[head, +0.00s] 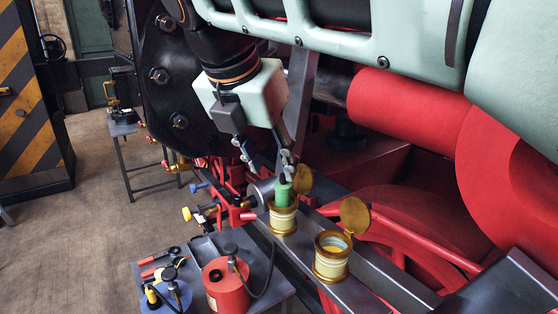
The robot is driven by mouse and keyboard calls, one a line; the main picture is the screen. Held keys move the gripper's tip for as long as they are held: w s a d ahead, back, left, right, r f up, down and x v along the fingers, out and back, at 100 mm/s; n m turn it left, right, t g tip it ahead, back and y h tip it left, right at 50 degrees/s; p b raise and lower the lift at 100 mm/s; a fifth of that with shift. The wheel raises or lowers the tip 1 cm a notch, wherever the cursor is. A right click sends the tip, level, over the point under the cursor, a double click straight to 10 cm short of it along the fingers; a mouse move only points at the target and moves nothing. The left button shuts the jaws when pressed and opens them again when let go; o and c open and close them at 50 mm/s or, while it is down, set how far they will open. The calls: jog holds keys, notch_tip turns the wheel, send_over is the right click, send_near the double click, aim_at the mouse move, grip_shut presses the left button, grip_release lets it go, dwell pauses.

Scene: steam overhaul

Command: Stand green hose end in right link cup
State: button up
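The green hose end (282,193) stands upright in the mouth of the farther, left-hand brass-rimmed cream cup (283,220). Its lower part is hidden by the rim. A second cup (331,265) of the same kind stands nearer and to the right, with its round brass lid (354,214) swung up and yellow showing inside. My gripper (268,172) is above the left cup, with its two fingers spread apart. The right finger's tip overlaps the top of the green hose end in the picture; I cannot tell whether they touch. Nothing shows between the fingers.
Both cups sit on a grey metal bar. A small table (202,247) at lower left holds a red can (226,287), a blue-based can (167,297) and tools. Red machinery (410,115) crowds the right and back. Brass and blue-handled valves project left of the cups. Open floor lies far left.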

aim_at(281, 187)
jog(key=b+x, duration=0.3)
jog(key=x, duration=0.3)
jog(key=shift+s+a+f+b, duration=0.1)
jog(key=shift+s+f+b, duration=0.05)
jog(key=shift+b, duration=0.15)
jog(key=shift+x, duration=1.25)
grip_shut()
notch_tip(281, 187, up, 3)
jog(key=p, duration=0.3)
jog(key=shift+a+r+p, duration=0.1)
jog(key=shift+r+p, duration=0.35)
jog(key=shift+r, duration=2.1)
